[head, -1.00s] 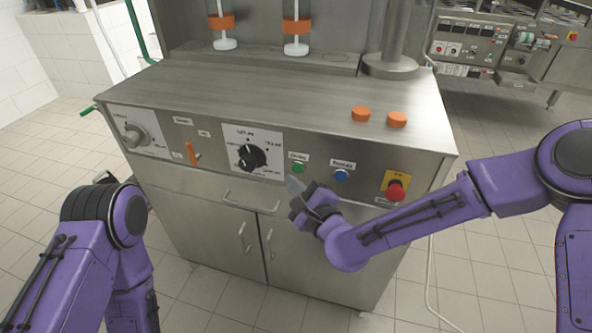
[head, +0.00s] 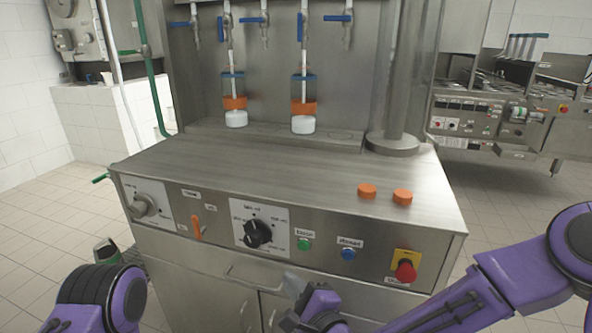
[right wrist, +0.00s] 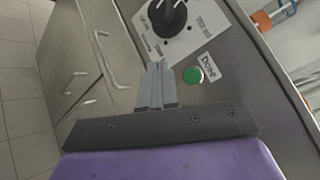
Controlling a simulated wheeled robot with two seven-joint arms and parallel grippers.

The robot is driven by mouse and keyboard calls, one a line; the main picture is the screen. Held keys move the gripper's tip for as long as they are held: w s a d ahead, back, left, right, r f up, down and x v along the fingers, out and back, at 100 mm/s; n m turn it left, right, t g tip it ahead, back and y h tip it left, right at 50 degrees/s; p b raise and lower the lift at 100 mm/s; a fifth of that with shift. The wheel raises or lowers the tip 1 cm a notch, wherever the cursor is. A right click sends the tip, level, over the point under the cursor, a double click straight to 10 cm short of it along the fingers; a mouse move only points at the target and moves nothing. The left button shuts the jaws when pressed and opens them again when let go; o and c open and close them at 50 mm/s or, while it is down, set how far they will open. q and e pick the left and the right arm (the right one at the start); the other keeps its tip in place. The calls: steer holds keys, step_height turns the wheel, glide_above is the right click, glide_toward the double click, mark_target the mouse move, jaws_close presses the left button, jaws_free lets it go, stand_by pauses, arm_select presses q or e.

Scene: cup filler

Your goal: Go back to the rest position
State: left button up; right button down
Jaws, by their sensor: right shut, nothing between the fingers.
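My right gripper (head: 291,287) is in front of the machine's panel, low in the head view, below the black dial (head: 257,233) and the green button (head: 304,244). In the right wrist view its fingers (right wrist: 157,75) are together and empty, apart from the green button (right wrist: 193,76) beside them. My right arm comes in from the right. My left arm shows at the lower left of the head view; its gripper is out of view.
The steel filling machine (head: 250,170) stands ahead, with two orange caps (head: 367,190) on its top. A blue button (head: 348,254) and a red emergency button (head: 405,270) are on the panel. Tiled floor (head: 45,240) is clear at the left.

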steer(key=s+d+f+n+g+h+p, duration=0.1)
steer(key=s+d+f+n+g+h, duration=0.35)
steer(key=d+f, duration=0.5)
steer(key=s+d+f+n+g+h+p, duration=0.25)
steer(key=s+d+f+n, duration=0.35)
steer(key=f, duration=0.6)
steer(key=s+d+f+g+h+p, duration=0.1)
steer(key=s+d+f+g+h, duration=0.1)
steer(key=s+d, duration=0.5)
steer(key=s+d+f+n+g+h, duration=0.1)
steer(key=s+d+f+g+h, duration=0.1)
steer(key=s+d, duration=0.5)
steer(key=s+f, duration=0.1)
steer(key=s, duration=0.2)
steer(key=shift+s+d+g+p, duration=0.35)
steer(key=shift+d+g, duration=0.05)
steer(key=shift+n, duration=0.25)
stand_by(3.5)
